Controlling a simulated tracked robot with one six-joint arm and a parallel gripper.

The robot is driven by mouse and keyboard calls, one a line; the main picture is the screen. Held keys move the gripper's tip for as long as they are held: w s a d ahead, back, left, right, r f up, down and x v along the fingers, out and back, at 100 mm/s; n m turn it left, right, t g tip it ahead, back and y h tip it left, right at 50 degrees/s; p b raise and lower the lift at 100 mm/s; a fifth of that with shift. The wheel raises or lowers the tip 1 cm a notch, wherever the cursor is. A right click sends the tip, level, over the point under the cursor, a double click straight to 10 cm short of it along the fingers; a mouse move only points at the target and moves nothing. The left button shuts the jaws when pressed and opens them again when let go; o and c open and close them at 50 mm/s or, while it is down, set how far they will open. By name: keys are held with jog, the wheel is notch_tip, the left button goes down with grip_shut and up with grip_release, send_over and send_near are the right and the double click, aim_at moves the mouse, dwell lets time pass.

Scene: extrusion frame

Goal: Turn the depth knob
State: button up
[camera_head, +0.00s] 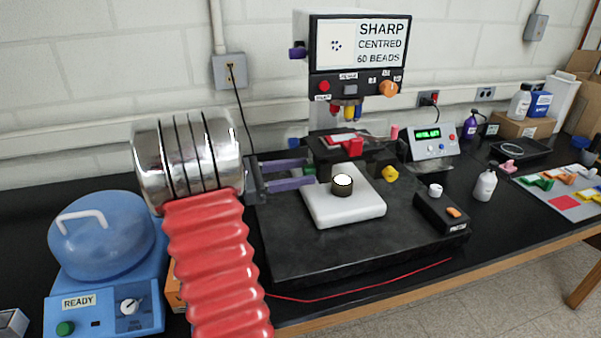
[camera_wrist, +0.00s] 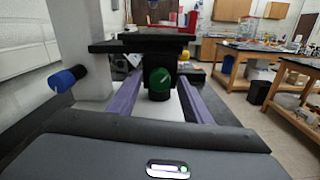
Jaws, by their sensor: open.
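My gripper (camera_head: 309,172) has two purple fingers, spread apart and pointing right at the left side of the black instrument (camera_head: 340,157). In the wrist view a round green knob (camera_wrist: 160,78) with a pale pointer line shows between the two purple fingers, with space on either side. I cannot make out a label naming it the depth knob. A blue knob (camera_wrist: 68,78) sticks out at the left in the wrist view. A yellow knob (camera_head: 390,173) is on the instrument's right side and an orange one (camera_head: 389,88) on its upper panel.
A white block (camera_head: 345,208) with a dark round holder stands in front of the instrument. A blue lidded centrifuge-like device (camera_head: 105,260) stands left of my arm. A red cord lies along the front.

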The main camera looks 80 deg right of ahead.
jog(key=shift+s+d, duration=0.1)
jog(key=shift+s, duration=0.15)
jog(key=shift+c, duration=0.6)
jog(key=c, duration=0.9)
